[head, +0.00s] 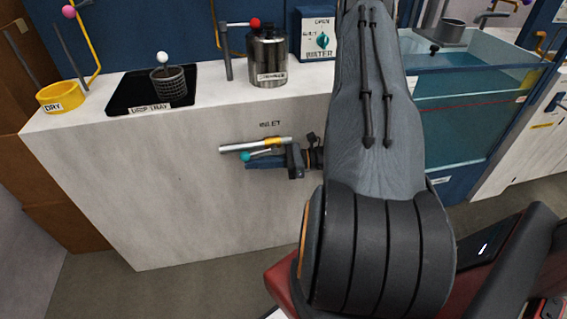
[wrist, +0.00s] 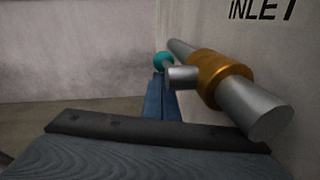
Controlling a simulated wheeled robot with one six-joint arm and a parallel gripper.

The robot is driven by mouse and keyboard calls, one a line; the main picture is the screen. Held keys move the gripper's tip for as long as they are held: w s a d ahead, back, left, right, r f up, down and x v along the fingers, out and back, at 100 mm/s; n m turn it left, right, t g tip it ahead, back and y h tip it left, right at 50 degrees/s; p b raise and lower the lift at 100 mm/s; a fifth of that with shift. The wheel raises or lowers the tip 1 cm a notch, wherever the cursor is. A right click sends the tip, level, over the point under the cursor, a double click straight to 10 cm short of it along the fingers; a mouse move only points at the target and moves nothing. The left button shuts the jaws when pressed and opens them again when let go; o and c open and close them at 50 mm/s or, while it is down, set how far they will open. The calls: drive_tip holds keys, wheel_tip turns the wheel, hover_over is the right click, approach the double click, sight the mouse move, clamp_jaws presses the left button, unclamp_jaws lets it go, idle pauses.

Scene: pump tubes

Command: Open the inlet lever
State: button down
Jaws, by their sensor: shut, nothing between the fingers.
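The inlet pipe (head: 235,148) is a silver tube on the white counter's front, under the INLET label. In the wrist view the pipe (wrist: 255,105) carries a brass collar (wrist: 220,75) with a short grey stub (wrist: 183,76) on it. The lever's teal ball knob (head: 245,157) is below the pipe's left part; it also shows in the wrist view (wrist: 163,60). The lever's rod is mostly hidden. My gripper (head: 248,164) is shut and empty, just below the knob and pipe. Its blue fingertips (wrist: 158,80) appear close to the knob; I cannot tell whether they touch.
On the counter (head: 150,140) are a yellow DRY ring (head: 60,97), a drip tray (head: 125,100) with a mesh basket (head: 168,82), a steel canister (head: 268,60) and a WATER dial box (head: 318,38). A water tank (head: 460,100) stands right. Floor left is clear.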

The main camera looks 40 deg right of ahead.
drive_tip(key=s+d+f+b, duration=0.3)
drive_tip(key=s+d+f, duration=0.3)
drive_tip(key=d+f, duration=0.1)
drive_tip(key=shift+s+d+f, duration=0.15)
drive_tip(key=shift+d+f, duration=0.25)
drive_tip(key=shift+d, duration=0.3)
